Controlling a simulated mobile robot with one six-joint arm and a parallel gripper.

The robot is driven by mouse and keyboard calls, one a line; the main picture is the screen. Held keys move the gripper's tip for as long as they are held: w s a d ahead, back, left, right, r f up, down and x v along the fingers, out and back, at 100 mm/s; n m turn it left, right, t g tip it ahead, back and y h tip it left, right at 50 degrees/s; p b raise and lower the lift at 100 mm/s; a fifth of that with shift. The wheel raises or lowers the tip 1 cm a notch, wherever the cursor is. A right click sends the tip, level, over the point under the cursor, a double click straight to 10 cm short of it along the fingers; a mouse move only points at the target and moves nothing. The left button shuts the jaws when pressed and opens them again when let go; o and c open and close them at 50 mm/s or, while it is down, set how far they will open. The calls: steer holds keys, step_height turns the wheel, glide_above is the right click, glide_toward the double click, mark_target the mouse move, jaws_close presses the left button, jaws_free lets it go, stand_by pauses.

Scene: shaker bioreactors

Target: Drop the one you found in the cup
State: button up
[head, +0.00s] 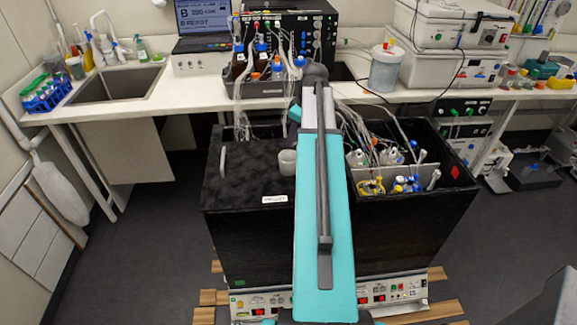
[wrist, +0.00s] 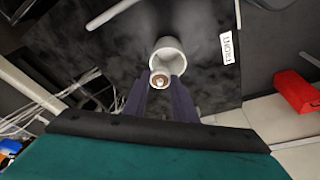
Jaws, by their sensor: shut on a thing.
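The cup (head: 287,168) is pale grey and stands upright on the black lid of the shaker box, just left of my arm. In the wrist view the cup (wrist: 168,49) shows its open mouth just beyond my fingertips. My gripper (wrist: 160,87) is shut on a small round thing (wrist: 159,79) with a pale rim and a brownish centre; its exact kind is hard to tell. The small thing overlaps the cup's near rim in the picture; whether it touches the cup I cannot tell. In the head view my arm hides the fingers and the held thing.
The black lid (head: 240,180) is otherwise mostly bare, with a handle (head: 222,158) and a white label (head: 274,199). The open right compartment holds bottles and tubing (head: 385,170). Behind stands a bench (head: 205,90) with a control unit (head: 290,30).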

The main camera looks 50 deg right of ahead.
steer(key=o, duration=1.2)
steer(key=shift+c, duration=0.2)
steer(key=shift+r, duration=0.15)
steer(key=b+v, duration=0.3)
steer(key=v, duration=1)
steer(key=shift+r, duration=0.3)
